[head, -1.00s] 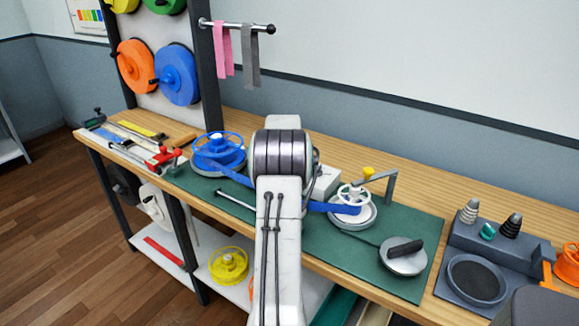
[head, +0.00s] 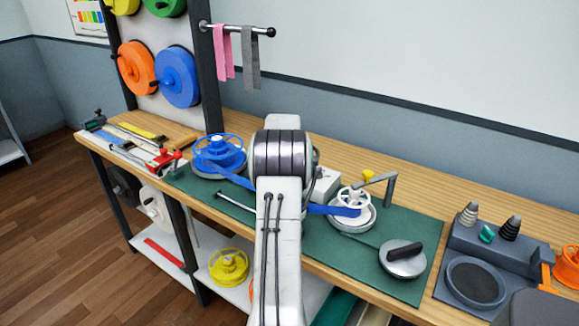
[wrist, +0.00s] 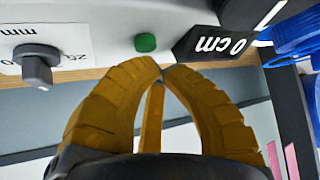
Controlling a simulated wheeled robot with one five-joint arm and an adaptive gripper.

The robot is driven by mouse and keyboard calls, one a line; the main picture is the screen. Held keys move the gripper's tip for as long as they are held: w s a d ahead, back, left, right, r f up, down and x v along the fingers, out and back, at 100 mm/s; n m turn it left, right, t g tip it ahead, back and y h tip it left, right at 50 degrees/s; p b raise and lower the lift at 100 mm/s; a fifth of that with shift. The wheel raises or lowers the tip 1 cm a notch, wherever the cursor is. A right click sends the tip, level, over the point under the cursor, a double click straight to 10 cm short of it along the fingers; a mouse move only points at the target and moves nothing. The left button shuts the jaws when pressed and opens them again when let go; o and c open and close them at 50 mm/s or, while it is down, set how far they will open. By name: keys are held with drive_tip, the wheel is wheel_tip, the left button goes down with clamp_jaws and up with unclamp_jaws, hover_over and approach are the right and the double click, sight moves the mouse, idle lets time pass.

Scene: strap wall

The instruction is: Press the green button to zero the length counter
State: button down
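The green button (wrist: 145,43) is a small rounded block on a pale housing in the wrist view, which looks upside down. Beside it is a dark display (wrist: 212,43) with the white text "0 cm". My gripper (wrist: 160,71) has yellow ribbed fingers with their tips together and nothing between them. In the picture the tips are just below and slightly right of the button; I cannot tell whether they touch the housing. In the head view my arm hides the gripper and the button; part of the pale counter box (head: 325,186) shows behind it.
A blue strap (head: 236,178) runs from a blue reel (head: 218,155) past the counter to a white-handled winder (head: 352,214). A grey knob (wrist: 38,62) protrudes near the button. A round disc with a black handle (head: 403,258) lies on the green mat (head: 310,238).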

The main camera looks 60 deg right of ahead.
drive_tip(key=shift+r, duration=0.35)
drive_tip(key=shift+r+p, duration=1.75)
drive_tip(key=shift+r, duration=0.7)
